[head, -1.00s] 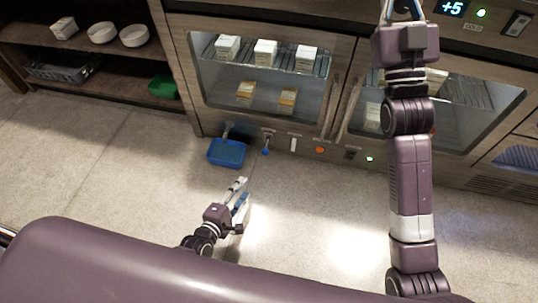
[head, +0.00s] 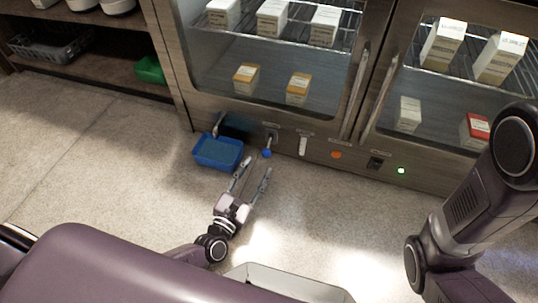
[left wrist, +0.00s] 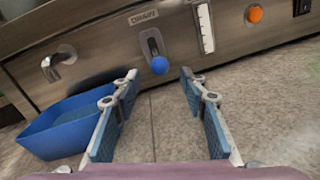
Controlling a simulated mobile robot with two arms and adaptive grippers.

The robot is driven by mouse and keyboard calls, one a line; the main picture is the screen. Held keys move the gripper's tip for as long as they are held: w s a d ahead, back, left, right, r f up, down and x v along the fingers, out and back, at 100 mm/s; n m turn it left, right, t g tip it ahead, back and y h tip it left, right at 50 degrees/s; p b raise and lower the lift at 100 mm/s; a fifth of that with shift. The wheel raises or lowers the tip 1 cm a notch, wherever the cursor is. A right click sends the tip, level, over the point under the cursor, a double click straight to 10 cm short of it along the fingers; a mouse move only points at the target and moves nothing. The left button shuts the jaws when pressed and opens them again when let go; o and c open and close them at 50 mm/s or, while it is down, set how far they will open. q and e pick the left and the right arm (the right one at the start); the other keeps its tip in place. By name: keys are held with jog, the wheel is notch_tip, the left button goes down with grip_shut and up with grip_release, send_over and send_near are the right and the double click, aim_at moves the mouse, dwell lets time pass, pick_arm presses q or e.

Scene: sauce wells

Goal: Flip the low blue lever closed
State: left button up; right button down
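The low blue lever (head: 267,153) is a short metal arm with a blue ball knob on the cabinet's bottom panel. In the left wrist view the blue knob (left wrist: 159,65) hangs at the lower end of the lever, under a label that seems to read "DRAIN". My left gripper (head: 254,167) is open and empty, low over the floor in front of the panel. In the left wrist view its two fingers (left wrist: 158,78) stand on either side of the knob's line, with the knob beyond the tips and apparently untouched. My right gripper is out of view; only its arm shows at the right.
A blue bin (head: 217,153) stands on the floor left of the lever, under a metal spout (left wrist: 55,64). A white gauge (head: 303,146), an orange button (head: 336,155) and a black switch (head: 375,163) sit to the right. Glass-doored shelves hold cartons above.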

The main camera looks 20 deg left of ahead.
aim_at(264, 156)
pick_arm(q)
jog(key=w+b, duration=0.1)
jog(key=w, duration=0.1)
jog(key=w+b, duration=0.1)
jog(key=w, duration=0.1)
jog(key=w+d+b, duration=0.1)
jog(key=w, duration=0.1)
jog(key=shift+w, duration=0.8)
jog(key=shift+c, duration=0.5)
grip_shut()
